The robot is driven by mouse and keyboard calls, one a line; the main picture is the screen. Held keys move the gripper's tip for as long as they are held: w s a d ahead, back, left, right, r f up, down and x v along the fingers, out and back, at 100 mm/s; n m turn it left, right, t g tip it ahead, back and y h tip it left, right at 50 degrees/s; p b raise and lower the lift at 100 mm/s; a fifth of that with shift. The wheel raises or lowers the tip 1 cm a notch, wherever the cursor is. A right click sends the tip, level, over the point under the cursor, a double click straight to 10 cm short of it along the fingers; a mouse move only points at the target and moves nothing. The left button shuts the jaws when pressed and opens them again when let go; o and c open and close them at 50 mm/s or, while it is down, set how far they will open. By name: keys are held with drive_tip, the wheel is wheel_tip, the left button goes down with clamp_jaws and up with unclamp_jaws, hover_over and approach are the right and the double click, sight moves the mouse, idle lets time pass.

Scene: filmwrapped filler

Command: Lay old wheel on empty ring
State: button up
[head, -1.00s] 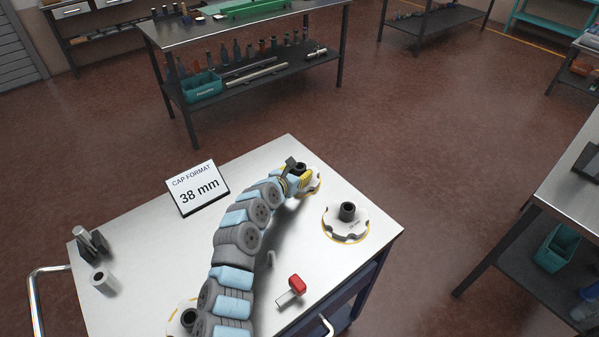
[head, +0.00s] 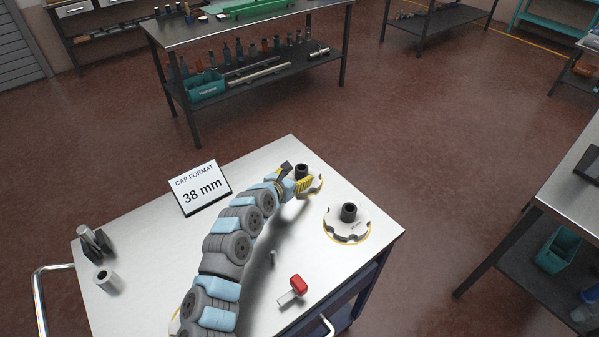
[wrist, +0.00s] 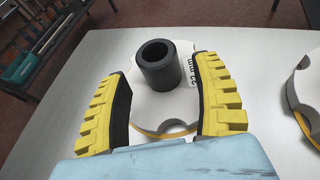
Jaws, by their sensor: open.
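A white notched wheel with a black hub (wrist: 160,66) lies flat at the cart's back corner, a yellow edge under it; its face reads what looks like 22 mm. In the head view its hub (head: 302,170) shows just beyond my gripper (head: 297,183). In the wrist view my gripper (wrist: 163,75) is open, its yellow fingers on either side of the hub with gaps. A second wheel (head: 347,223) with a black hub sits on a yellow ring to the right. A yellow-edged round thing at the lower left is mostly hidden by my arm; I cannot tell if it is an empty ring.
The metal cart top (head: 150,250) also holds a 38 mm cap format sign (head: 200,188), a red-handled part (head: 296,287), a small grey pin (head: 273,259), a grey cylinder (head: 108,281) and a dark block (head: 95,243). A workbench (head: 250,25) stands behind.

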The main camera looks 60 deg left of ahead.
drive_tip(key=shift+p+v, duration=0.75)
drive_tip(key=shift+v, duration=3.5)
drive_tip(key=shift+r, duration=0.1)
